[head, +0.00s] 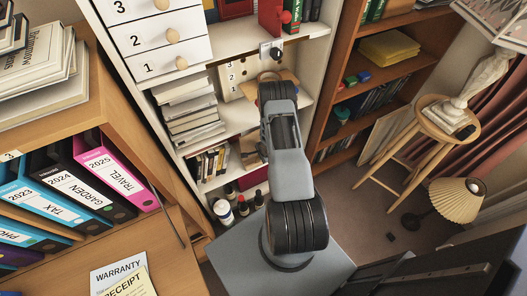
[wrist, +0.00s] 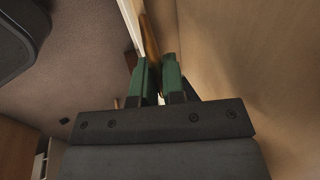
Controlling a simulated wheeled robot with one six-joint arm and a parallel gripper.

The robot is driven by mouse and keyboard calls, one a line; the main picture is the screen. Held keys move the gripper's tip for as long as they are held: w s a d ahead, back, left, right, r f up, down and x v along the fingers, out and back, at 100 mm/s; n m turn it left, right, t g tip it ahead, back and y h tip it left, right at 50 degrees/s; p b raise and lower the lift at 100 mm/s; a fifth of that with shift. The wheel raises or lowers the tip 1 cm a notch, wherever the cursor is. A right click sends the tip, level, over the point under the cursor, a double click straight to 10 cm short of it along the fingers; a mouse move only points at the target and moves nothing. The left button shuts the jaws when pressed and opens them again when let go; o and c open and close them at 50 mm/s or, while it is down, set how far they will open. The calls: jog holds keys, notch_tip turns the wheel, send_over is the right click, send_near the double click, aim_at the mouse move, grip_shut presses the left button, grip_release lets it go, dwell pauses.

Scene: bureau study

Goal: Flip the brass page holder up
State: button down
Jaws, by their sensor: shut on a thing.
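In the wrist view, my gripper (wrist: 158,77) has its two green fingers close together. They are shut on a brass-coloured strip, which I take to be the brass page holder (wrist: 150,40). The strip runs up past the fingertips, beside a pale edge and a wooden face (wrist: 240,60) on the right. The gripped part is hidden between the fingers. In the head view, my arm covers the gripper and the brass strip. A piece of light wood (head: 286,76) shows around the arm's far end at the shelf; I cannot tell its full shape.
A white bookcase (head: 318,62) with books and numbered drawers (head: 163,42) stands around the arm's far end. A brown bookcase (head: 400,22) is to its right. Bottles (head: 243,205) stand left of my base. A stool (head: 443,115) and a lamp (head: 457,200) stand at the right.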

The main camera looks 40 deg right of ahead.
jog(key=shift+w+p, duration=0.1)
jog(key=shift+p, duration=0.55)
jog(key=c, duration=1.2)
grip_release()
jog(key=p+v, duration=0.1)
jog(key=v, duration=0.3)
jog(key=p+v, duration=0.1)
jog(key=v, duration=0.4)
jog(key=p+v, duration=0.1)
jog(key=v, duration=0.3)
jog(key=shift+w+r, duration=0.1)
jog(key=shift+r, duration=0.35)
